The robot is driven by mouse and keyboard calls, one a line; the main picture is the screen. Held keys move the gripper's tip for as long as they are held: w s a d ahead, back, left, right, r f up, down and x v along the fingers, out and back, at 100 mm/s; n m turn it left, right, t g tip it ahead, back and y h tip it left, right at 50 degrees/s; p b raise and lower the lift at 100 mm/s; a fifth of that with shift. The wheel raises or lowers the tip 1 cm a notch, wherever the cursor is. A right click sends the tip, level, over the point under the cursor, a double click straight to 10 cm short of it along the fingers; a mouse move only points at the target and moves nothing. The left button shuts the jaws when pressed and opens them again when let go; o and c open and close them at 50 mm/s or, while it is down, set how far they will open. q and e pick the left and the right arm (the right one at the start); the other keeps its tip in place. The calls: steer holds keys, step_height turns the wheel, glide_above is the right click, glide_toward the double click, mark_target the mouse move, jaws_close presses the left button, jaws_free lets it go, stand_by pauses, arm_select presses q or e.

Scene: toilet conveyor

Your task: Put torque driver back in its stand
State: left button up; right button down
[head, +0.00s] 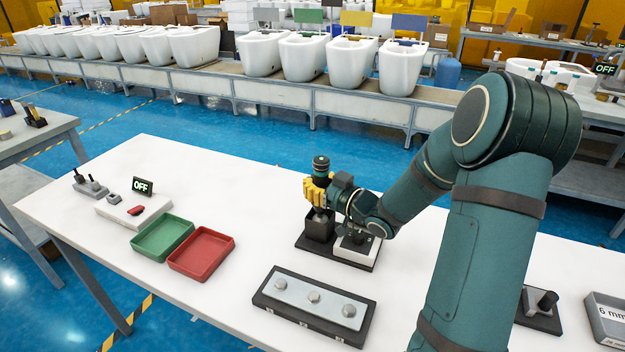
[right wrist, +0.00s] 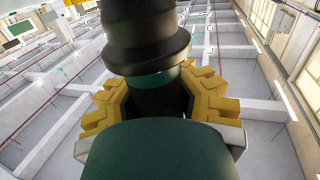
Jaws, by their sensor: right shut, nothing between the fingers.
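The torque driver (head: 321,163), with a dark ribbed cap, stands upright over the dark square holder of its stand (head: 318,228). Its lower end is hidden, so I cannot tell how deep it sits. My right gripper (head: 318,190) has its yellow fingers at the driver, just below the cap. In the right wrist view the driver's cap and green band (right wrist: 150,45) rise beyond the yellow fingers (right wrist: 152,100), which lie on both sides of its dark body. The fingers are shut; I cannot see whether they touch the driver. My left gripper is not in view.
A black block with a metal plate (head: 313,300) lies in front. Green (head: 163,237) and red (head: 202,252) trays and an OFF sign (head: 142,186) are left.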

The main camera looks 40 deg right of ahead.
steer(key=shift+f, duration=0.85)
steer(key=c, duration=0.9)
jaws_free()
steer(key=shift+c, duration=0.2)
step_height(320, 180, up, 10)
